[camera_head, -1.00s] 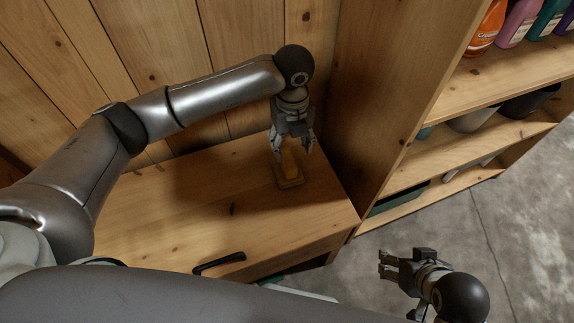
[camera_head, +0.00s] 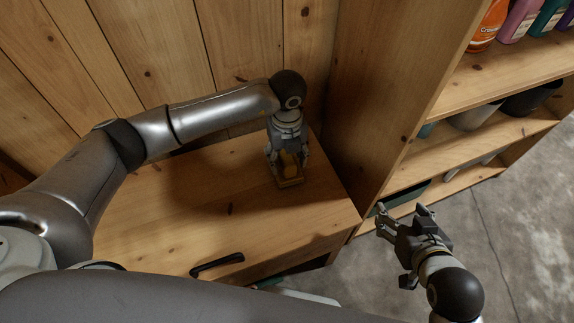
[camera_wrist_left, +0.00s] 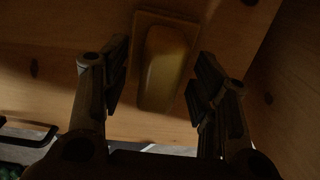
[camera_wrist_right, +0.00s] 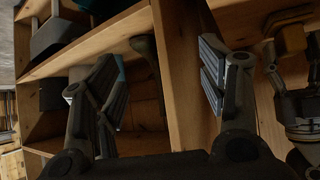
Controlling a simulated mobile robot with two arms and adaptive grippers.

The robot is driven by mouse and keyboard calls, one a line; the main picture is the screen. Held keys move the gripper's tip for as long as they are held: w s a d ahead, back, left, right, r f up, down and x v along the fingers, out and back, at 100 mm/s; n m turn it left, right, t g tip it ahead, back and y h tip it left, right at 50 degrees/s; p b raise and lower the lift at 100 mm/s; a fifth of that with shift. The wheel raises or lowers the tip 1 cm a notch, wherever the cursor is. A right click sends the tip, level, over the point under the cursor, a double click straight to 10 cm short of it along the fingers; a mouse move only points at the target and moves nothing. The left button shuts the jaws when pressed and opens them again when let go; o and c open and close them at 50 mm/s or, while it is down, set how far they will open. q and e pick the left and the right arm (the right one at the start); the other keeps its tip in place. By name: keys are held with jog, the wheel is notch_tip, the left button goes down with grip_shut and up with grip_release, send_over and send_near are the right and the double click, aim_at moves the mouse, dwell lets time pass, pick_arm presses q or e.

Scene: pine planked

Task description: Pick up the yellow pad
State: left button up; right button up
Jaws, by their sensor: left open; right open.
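The yellow pad (camera_head: 290,170) lies on the wooden cabinet top, close to the tall shelf's side. In the left wrist view the yellow pad (camera_wrist_left: 166,62) shows as a rounded yellow block on a wider flat base. My left gripper (camera_head: 287,168) is open and points down over it. Its fingers stand on either side of the pad, with gaps visible on both sides in the left wrist view. My right gripper (camera_head: 388,243) is open and empty, out over the floor in front of the shelf. The right wrist view shows its spread fingers (camera_wrist_right: 150,85).
The cabinet top (camera_head: 190,220) is clear around the pad, with a black handle (camera_head: 217,264) at its front. A plank wall stands behind. The tall shelf (camera_head: 470,105) at right holds bottles (camera_head: 488,27), pots and a green bin (camera_head: 405,198).

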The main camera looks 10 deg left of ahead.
pick_arm(q)
jog(key=c, duration=1.1)
jog(key=shift+r, duration=0.1)
jog(key=shift+r, duration=0.1)
notch_tip(320, 180, up, 3)
jog(key=shift+r+p, duration=0.1)
jog(key=shift+p, duration=0.55)
jog(key=s+d+r, duration=0.1)
jog(key=d+r, duration=0.2)
jog(key=d, duration=0.1)
jog(key=d+r+p, duration=0.1)
jog(key=d+r, duration=0.2)
jog(key=d, duration=0.2)
jog(key=s+d+r+p, duration=0.1)
jog(key=d+r, duration=0.2)
jog(key=d, duration=0.1)
jog(key=shift+s+d+r, duration=0.2)
jog(key=shift+s+d, duration=0.15)
jog(key=shift+d, duration=0.05)
pick_arm(e)
jog(key=s+d+f+g, duration=0.1)
jog(key=s+g, duration=0.2)
jog(key=s, duration=0.2)
jog(key=s+d+f+g+h, duration=0.1)
jog(key=s+d+f+g, duration=0.1)
jog(key=s, duration=0.4)
jog(key=shift+d+f+g+h, duration=0.2)
jog(key=shift+d+g+h, duration=0.1)
jog(key=shift+g, duration=0.3)
